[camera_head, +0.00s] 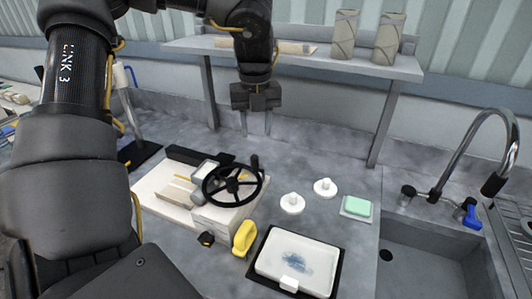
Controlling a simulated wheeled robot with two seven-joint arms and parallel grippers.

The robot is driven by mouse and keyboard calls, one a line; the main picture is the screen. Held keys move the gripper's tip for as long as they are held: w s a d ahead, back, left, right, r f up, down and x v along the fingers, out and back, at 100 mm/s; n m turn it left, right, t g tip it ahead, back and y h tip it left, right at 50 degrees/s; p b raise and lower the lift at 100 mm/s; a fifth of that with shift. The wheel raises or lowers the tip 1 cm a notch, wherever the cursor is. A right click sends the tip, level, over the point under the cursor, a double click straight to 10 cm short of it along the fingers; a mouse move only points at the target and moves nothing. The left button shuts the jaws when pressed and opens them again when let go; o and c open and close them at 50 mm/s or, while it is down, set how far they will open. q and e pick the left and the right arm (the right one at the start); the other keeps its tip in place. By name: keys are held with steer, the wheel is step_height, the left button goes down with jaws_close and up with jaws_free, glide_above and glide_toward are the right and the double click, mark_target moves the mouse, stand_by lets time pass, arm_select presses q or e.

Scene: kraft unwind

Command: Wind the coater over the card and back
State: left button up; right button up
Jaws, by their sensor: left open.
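The coater (215,215) appears to be the pale bench device with a black handwheel (232,184) at its right end. A small grey-framed block (205,170) stands behind the wheel. A flat tan piece, perhaps the card (177,192), lies on the pale bed left of the wheel; I cannot tell for sure. My left gripper (256,125) is open and empty, pointing down above and behind the wheel, apart from it. My right gripper is not in view.
A yellow object (244,238) and a small black item (206,239) lie in front. A white tray (270,262), two white knobbed discs (292,203) and a green sponge (357,207) stand right of the device. The sink (425,262) is at right; a shelf (350,66) spans the back.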

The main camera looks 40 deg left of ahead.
mark_target(253, 157)
arm_select(q)
steer(key=shift+s+a+f+p, duration=0.15)
steer(key=shift+s+f+p, duration=0.15)
steer(key=shift+s+f, duration=0.45)
steer(key=f, duration=0.2)
steer(key=f+p, duration=0.1)
steer(key=f, duration=0.2)
steer(key=f+p, duration=0.1)
steer(key=f, duration=0.2)
steer(key=shift+w+f, duration=0.15)
steer(key=shift+w, duration=0.15)
steer(key=shift+w+f, duration=0.1)
steer(key=shift+f, duration=0.3)
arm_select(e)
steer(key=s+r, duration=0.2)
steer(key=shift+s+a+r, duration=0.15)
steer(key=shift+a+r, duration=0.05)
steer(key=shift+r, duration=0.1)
